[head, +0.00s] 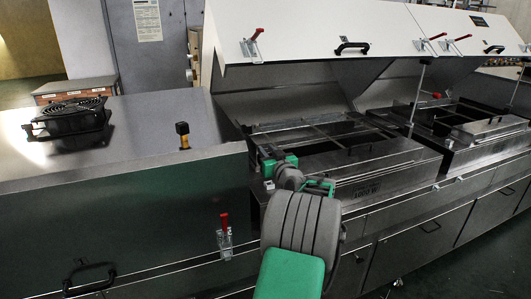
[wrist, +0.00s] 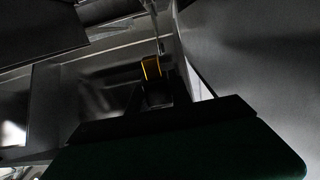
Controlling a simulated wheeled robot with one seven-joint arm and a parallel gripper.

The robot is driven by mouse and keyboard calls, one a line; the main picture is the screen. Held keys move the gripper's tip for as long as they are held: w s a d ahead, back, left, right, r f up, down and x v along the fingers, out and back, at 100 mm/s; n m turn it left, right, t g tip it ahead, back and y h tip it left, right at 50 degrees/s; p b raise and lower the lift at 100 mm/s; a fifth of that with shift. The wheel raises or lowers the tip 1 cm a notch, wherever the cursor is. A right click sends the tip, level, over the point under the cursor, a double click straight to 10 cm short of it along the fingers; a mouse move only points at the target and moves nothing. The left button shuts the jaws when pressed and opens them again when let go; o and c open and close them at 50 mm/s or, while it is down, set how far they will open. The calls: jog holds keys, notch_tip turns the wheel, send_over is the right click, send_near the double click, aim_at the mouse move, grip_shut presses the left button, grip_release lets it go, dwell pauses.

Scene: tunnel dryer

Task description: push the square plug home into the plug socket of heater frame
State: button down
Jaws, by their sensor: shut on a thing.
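My gripper (wrist: 157,92) is dark at the bottom middle of the wrist view, shut on a small dark piece with a yellow edge, which I take to be the square plug (wrist: 151,68). A thin rod or cable rises above it. In the head view my green and grey arm reaches to the near left corner of the heater frame (head: 385,163), a metal frame in the open left bay. The fingers and plug cannot be made out there. The plug socket is not clearly visible, so I cannot tell whether the plug touches or enters it.
Raised white lids (head: 330,35) with black handles hang over the bays. A black fan unit (head: 72,117) and a small black-and-yellow post (head: 183,134) stand on the closed left top (head: 130,150). A second open frame (head: 480,130) lies to the right. The wrist view is very dark.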

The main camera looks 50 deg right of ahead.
notch_tip(320, 180, down, 6)
jog(key=b, duration=0.6)
jog(key=shift+a, duration=0.1)
jog(key=shift+r, duration=0.1)
jog(key=shift+b, duration=1.1)
jog(key=shift+b, duration=0.45)
dwell(0.7)
jog(key=shift+f+b, duration=1.5)
jog(key=shift+b, duration=0.35)
jog(key=c, duration=1.1)
grip_release()
jog(key=shift+s, duration=0.1)
